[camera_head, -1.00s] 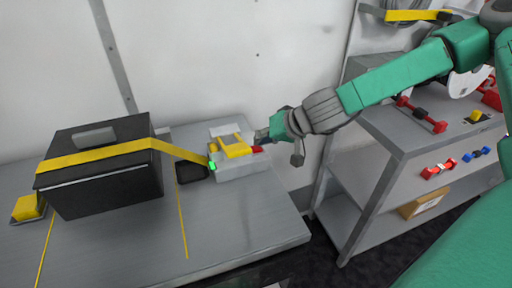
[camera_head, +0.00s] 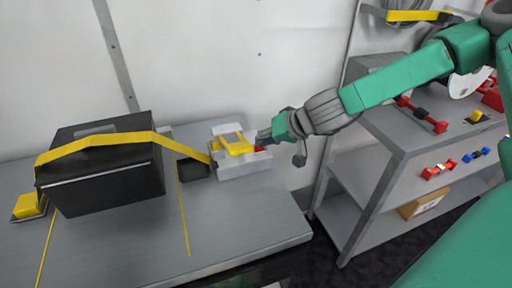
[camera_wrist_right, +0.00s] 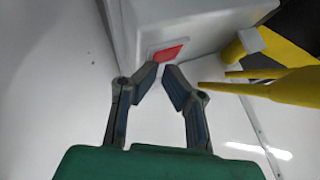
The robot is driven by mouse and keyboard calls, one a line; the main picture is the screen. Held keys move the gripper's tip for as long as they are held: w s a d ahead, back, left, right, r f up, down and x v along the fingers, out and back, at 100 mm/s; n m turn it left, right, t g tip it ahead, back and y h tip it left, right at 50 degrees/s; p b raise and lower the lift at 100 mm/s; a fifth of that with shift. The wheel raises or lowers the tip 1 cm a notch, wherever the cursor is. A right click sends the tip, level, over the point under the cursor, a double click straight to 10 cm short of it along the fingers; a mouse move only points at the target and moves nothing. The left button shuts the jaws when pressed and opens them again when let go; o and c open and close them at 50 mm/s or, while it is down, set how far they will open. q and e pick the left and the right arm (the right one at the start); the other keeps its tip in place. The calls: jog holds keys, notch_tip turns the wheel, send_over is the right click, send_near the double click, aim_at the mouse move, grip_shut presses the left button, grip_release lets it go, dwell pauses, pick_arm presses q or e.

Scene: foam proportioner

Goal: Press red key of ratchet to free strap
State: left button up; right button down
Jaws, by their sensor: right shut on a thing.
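The ratchet (camera_head: 245,170) is a light grey block with a yellow handle (camera_head: 239,146) on the bench. Its red key (camera_head: 260,148) faces right, partly hidden by my gripper; the wrist view shows the key (camera_wrist_right: 167,53) in a pale frame. My right gripper (camera_head: 261,136) is at the key, its fingers drawn close together with their tips at the key; it also shows in the wrist view (camera_wrist_right: 162,70). The yellow strap (camera_head: 105,147) runs over the black case (camera_head: 110,188) toward the ratchet and bows loosely above the lid. My left gripper is not in view.
The grey bench (camera_head: 225,225) has free room in front. A small black block (camera_head: 193,170) sits between case and ratchet. A yellow anchor (camera_head: 28,206) lies left of the case. A grey shelf (camera_head: 385,150) with red and blue parts stands at right.

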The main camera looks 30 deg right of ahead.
jog(key=shift+s+d+f, duration=0.1)
jog(key=shift+d, duration=0.35)
jog(key=shift+a+r+p, duration=0.4)
jog(key=shift+a+r, duration=0.65)
jog(key=shift+a, duration=0.25)
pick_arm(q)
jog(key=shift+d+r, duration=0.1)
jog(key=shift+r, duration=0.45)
pick_arm(e)
jog(key=shift+d, duration=0.15)
